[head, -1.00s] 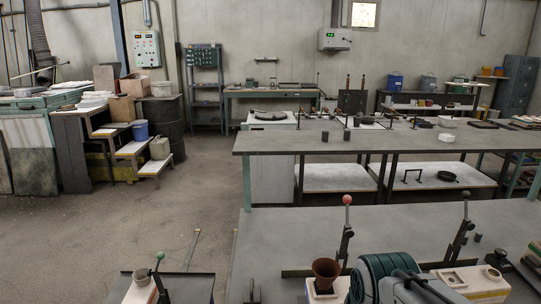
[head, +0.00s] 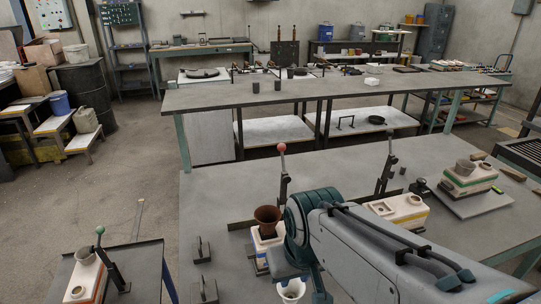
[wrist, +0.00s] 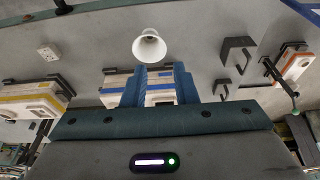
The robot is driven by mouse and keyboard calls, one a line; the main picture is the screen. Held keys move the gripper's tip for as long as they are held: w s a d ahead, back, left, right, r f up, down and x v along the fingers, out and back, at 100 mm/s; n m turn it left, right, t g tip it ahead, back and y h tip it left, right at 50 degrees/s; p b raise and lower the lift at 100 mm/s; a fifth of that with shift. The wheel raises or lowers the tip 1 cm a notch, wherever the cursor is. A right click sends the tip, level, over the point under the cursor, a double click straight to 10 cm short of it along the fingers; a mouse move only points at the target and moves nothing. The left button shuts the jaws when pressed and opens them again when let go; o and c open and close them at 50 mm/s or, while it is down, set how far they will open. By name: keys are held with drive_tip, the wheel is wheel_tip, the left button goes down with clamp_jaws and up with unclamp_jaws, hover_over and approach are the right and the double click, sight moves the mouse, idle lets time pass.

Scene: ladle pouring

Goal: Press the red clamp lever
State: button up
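The red clamp lever shows in the head view as a dark upright bar with a red ball (head: 281,148) on top. It stands behind a brown cup (head: 267,218) on a white mould block (head: 262,246). My arm crosses just to the right of it. I cannot make out the red ball in the wrist view.
A green-ball lever (head: 99,230) stands on a side table at left. Another dark lever (head: 387,165) stands by a yellow-striped block (head: 399,210) at right. Two dark brackets (head: 202,250) (head: 203,290) sit on the bench's left. The bench behind the red lever is largely clear.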

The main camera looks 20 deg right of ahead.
drive_tip(key=shift+w, duration=0.1)
clamp_jaws()
drive_tip(key=w+d+r+m+y+b, duration=0.1)
drive_tip(key=w+r+m+y, duration=0.15)
drive_tip(key=w, duration=0.45)
drive_tip(key=w+d+r+m+t+y, duration=0.1)
drive_tip(key=w+m+y, duration=0.15)
drive_tip(key=w, duration=0.35)
drive_tip(key=w+d+r+m+y+b, duration=0.1)
drive_tip(key=w+d+m+y, duration=0.15)
drive_tip(key=w, duration=0.45)
drive_tip(key=w+d+r+m+t+y, duration=0.1)
drive_tip(key=w+d+r+m+t, duration=0.1)
drive_tip(key=w+d, duration=0.3)
drive_tip(key=w+d+r+m+t+y, duration=0.2)
drive_tip(key=w+d+t, duration=0.3)
drive_tip(key=d, duration=0.5)
drive_tip(key=shift+w+r, duration=0.2)
drive_tip(key=shift+r, duration=0.1)
drive_tip(key=shift+y, duration=0.25)
